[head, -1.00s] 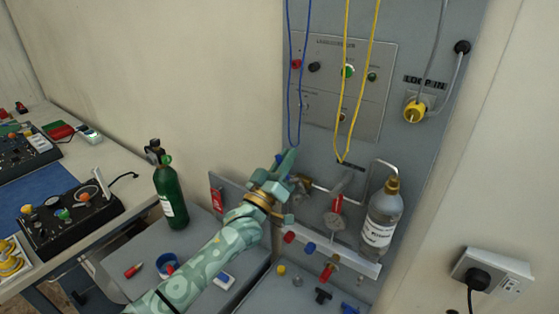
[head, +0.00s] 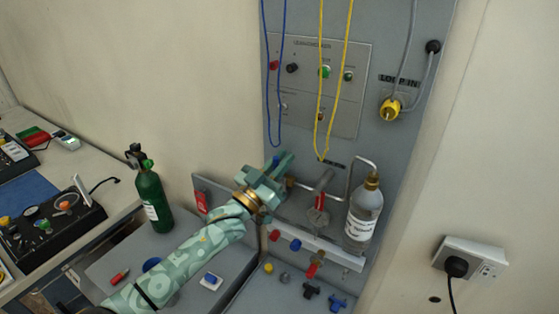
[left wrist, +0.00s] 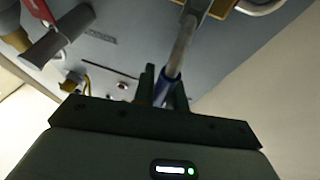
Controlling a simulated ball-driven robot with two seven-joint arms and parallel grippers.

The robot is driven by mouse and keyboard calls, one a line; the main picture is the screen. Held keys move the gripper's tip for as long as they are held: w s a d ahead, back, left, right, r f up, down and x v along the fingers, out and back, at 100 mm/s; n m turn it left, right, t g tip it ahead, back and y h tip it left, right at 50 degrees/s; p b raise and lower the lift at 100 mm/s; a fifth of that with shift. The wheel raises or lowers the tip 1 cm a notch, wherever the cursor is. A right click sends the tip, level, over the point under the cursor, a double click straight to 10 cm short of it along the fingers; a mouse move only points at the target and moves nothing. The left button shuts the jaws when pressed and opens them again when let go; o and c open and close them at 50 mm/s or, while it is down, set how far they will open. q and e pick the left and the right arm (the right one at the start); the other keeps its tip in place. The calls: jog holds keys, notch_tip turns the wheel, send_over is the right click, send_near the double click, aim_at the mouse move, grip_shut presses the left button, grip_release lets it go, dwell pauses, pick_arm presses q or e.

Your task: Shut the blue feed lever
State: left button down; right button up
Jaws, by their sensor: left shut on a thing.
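The blue feed lever (left wrist: 168,90) shows in the left wrist view as a blue sleeve on a metal rod, between my left gripper's dark fingers (left wrist: 163,92). In the head view my left gripper (head: 281,163) is at the panel's left side, beside a metal pipe (head: 303,186). It is shut on the blue lever. In the head view the lever is mostly hidden by the gripper; only a small blue patch shows at the fingers. My right gripper is not in view.
Blue cord (head: 276,120) and yellow cord (head: 321,110) loops hang close above the gripper. A green cylinder (head: 152,200) stands on the grey surface at left. Small fittings lie below the panel.

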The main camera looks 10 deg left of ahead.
pick_arm(q)
jog(key=shift+f, duration=0.15)
jog(key=c, duration=1.4)
grip_release()
jog(key=shift+c, duration=0.2)
jog(key=shift+s, duration=0.1)
jog(key=b+v, duration=0.1)
jog(key=v, duration=1.5)
jog(key=shift+s, duration=0.1)
